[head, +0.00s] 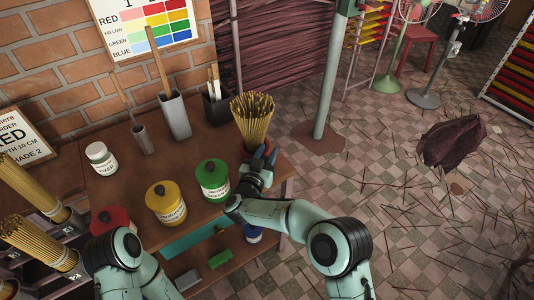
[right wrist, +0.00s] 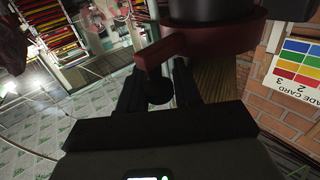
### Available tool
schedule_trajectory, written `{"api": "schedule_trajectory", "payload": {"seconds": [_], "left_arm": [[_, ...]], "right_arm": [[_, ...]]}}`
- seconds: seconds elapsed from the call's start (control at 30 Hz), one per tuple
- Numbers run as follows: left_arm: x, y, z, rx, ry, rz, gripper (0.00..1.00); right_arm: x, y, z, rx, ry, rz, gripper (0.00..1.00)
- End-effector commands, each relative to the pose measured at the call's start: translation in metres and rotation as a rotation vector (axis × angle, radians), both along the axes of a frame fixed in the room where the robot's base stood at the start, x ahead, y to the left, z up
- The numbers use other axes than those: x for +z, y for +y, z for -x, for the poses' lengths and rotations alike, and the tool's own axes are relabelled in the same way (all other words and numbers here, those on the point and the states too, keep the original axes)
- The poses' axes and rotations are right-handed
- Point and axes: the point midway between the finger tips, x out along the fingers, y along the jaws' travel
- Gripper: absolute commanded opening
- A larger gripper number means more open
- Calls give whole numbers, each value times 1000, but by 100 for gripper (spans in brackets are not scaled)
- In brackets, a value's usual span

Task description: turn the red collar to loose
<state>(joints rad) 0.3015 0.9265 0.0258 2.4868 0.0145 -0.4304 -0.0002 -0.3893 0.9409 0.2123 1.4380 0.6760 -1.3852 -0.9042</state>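The red collar (right wrist: 205,42) shows at the top of the right wrist view, around the lower part of a dark cylinder (right wrist: 205,10). A short arm with a dark knob (right wrist: 156,88) sticks out from its left side. My right gripper (right wrist: 157,88) has its two dark fingers on either side of this knob. I cannot tell if they press on it. In the head view the right gripper (head: 266,162) is at the table's right edge, with a bit of red at its fingers. My left arm shows at the lower left; its gripper is out of sight.
Green (head: 212,180), yellow (head: 166,203) and red (head: 112,219) lidded jars stand on the wooden table (head: 125,185). My left arm partly covers the red jar. A bundle of sticks (head: 252,118) stands just behind the right gripper. A green post (head: 332,85) rises beyond the table.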

Motion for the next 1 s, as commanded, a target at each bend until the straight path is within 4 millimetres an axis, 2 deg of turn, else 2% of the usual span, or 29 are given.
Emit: {"api": "schedule_trajectory", "payload": {"seconds": [0.3, 0.43, 0.57, 0.8, 1.0], "left_arm": [[0, 0, 0, 0, 0, 0, 43], [1, 0, 0, 0, 0, 0, 43], [2, 0, 1, -1, 2, 1, 43], [4, 0, 2, -2, 6, 1, 43], [4, 0, 2, -1, 7, 2, 43]], "right_arm": [[0, 0, 1, 1, 0, 1, 37], [0, 5, 10, 3, 2, 2, 37], [1, 13, 33, 6, 2, 2, 37], [0, 31, 85, 5, 2, 2, 37], [0, 42, 115, 2, 1, 2, 37]]}}
